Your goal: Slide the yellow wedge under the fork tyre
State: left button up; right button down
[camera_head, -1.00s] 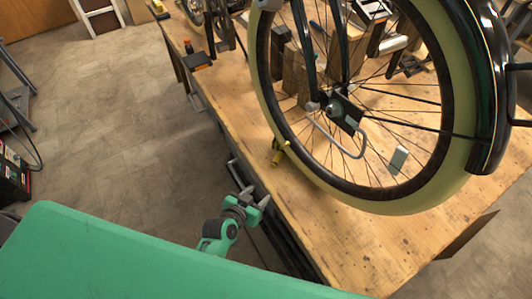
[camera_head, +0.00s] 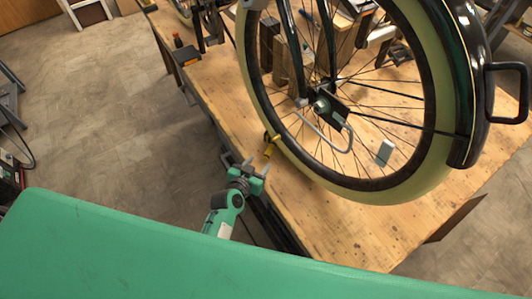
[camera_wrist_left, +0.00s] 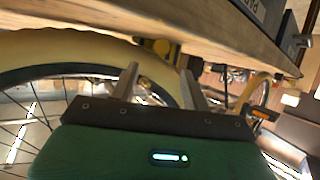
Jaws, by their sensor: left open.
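The bicycle wheel with its cream fork tyre (camera_head: 355,191) stands upright over the wooden workbench. The small yellow wedge (camera_head: 270,147) is at the bench's near-left edge, just left of the tyre's lower side. I cannot tell whether it touches the tyre. My left gripper (camera_head: 246,164) is beside the bench edge, just short of the wedge, with its fingers apart and nothing between them. In the left wrist view, the fingers (camera_wrist_left: 160,70) are spread, with the yellow wedge (camera_wrist_left: 161,47) beyond them and the cream tyre (camera_wrist_left: 60,43) at left. My right gripper is out of view.
The wooden workbench (camera_head: 340,235) has bare room in front of the tyre. A grey-green block (camera_head: 385,152) shows through the spokes. Wooden blocks (camera_head: 285,65) stand behind the wheel. An orange-and-black tool (camera_head: 184,54) lies at the far left of the bench.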

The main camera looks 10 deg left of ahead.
aim_at(267, 154)
pick_arm(q)
jog(key=x, duration=0.9)
jog(key=shift+p, duration=0.3)
grip_shut()
grip_release()
